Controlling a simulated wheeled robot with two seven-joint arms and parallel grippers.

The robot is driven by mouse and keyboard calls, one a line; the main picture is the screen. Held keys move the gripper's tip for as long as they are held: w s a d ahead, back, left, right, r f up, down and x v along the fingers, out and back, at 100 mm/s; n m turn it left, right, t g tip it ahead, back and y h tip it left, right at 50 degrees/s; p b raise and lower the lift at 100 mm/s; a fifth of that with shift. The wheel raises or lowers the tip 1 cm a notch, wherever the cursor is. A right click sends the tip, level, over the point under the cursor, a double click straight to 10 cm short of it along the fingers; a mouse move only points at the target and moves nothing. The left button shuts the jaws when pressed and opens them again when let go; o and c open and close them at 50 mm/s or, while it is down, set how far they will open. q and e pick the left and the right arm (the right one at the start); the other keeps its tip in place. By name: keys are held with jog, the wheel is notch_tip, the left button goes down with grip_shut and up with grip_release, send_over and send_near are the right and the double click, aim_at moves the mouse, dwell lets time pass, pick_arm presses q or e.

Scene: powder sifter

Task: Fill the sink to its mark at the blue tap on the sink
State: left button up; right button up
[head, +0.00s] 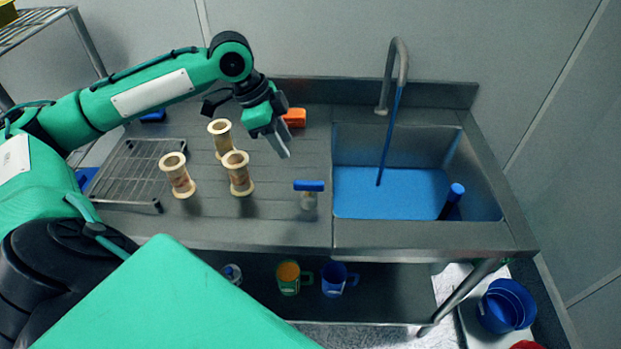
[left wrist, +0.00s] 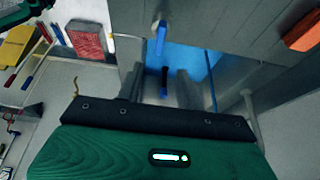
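The sink (head: 483,192) is a steel basin at the right of the counter, with blue water (head: 385,190) across its floor. A thin blue stream (head: 392,125) runs from the grey bent spout (head: 402,60) into it. A small blue-topped tap handle (head: 308,185) stands on the deck left of the basin. A dark post with a blue top (head: 455,192) stands in the basin's right part. I cannot make out the fill mark. My left gripper (head: 279,140) hangs above the counter, behind and left of the handle, open and empty. My right gripper is out of view.
Several cream spools (head: 238,172) stand left of the handle, near a wire rack (head: 135,170). An orange block (head: 295,117) lies behind my left gripper. Green and blue mugs (head: 334,280) are on the shelf below. A blue bucket (head: 506,305) is at the lower right.

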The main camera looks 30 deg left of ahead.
aim_at(308, 182)
pick_arm(q)
jog(key=p+x, duration=0.1)
jog(key=x, duration=1.2)
jog(key=shift+c, duration=0.3)
jog(key=shift+r, duration=0.1)
grip_shut()
